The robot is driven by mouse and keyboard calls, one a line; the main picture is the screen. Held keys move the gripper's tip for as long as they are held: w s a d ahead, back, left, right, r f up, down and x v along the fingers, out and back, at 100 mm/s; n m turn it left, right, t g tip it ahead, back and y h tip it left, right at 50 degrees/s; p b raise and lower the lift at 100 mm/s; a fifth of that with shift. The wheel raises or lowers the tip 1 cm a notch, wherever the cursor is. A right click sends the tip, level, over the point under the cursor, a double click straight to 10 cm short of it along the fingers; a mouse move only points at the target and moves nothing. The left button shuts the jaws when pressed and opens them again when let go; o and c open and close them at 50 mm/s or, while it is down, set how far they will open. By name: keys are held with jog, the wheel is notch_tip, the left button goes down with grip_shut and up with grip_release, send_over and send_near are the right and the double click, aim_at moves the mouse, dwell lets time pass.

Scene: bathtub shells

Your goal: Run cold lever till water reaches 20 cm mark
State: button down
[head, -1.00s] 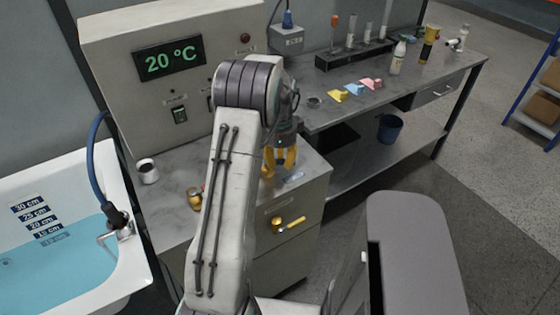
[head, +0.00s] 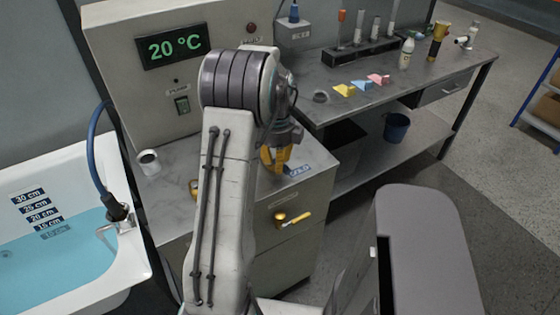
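The white bathtub (head: 128,262) at the left holds blue water (head: 62,262). My gripper (head: 274,160), with yellow fingers, points down at the right part of the cabinet top, beside a small blue label (head: 299,170) that seems to read COLD. The cold lever cannot be made out; my gripper may hide it. Finger opening and contact are unclear.
A brass valve with a yellow handle (head: 290,218) is on the cabinet front. Another brass fitting (head: 194,188) is partly behind my arm. A white cup (head: 149,162) stands on the cabinet. The display (head: 172,47) reads 20 °C. A workbench (head: 440,72) stands right.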

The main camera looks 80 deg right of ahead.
jog(key=shift+w+a+f+m, duration=0.1)
jog(key=shift+w+a+m, duration=0.15)
jog(key=shift+m, duration=0.55)
jog(key=c, duration=0.9)
grip_release()
jog(key=shift+r, duration=0.2)
notch_tip(320, 180, up, 12)
jog(key=shift+f, duration=0.1)
